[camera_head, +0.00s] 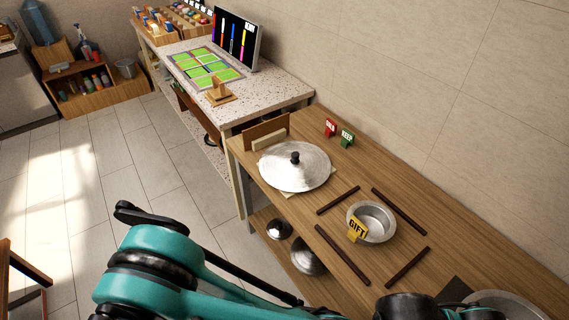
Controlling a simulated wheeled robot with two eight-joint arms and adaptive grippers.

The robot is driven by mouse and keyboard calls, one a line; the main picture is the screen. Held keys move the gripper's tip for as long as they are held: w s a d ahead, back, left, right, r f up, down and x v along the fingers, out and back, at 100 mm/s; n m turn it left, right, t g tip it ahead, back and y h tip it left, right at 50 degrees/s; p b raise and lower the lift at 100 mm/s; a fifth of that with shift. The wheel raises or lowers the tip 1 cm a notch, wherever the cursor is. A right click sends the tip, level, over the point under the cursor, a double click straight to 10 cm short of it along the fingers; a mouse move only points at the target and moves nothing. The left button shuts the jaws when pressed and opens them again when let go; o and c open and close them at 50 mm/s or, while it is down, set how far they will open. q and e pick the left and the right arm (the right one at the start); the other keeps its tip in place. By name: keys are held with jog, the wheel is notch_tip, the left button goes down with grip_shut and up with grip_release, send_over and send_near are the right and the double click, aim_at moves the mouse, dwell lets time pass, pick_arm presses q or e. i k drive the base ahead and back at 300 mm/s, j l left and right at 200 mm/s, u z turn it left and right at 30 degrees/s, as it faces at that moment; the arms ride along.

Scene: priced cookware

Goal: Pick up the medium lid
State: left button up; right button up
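A round silver lid with a black knob (310,172) lies on the wooden table, over a thin pale board. A small dark-knobbed metal piece (279,230) and a larger round metal piece (306,258) sit on the lower shelf. Both look like lids or cookware, partly hidden by the table and my arm. I cannot tell from this view which one is the medium lid. My teal and black arm crosses the bottom of the view, below the table's near edge. Neither gripper's fingers show.
A silver bowl (376,216) with a yellow GIFT tag (357,229) stands among dark wooden strips on the wooden table (300,212). Red (330,127) and green KEEP (347,137) signs stand near the wall. A metal pan (510,303) is cut off at bottom right.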

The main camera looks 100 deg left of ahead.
aim_at(293, 166)
jog(key=u, duration=3.15)
jog(key=z, duration=0.45)
jog(key=l+z, duration=0.1)
jog(key=z, duration=1.25)
jog(key=l+z, duration=0.1)
jog(key=z, duration=0.35)
jog(key=k+u, duration=0.1)
jog(key=k, duration=0.5)
jog(key=u, duration=1.85)
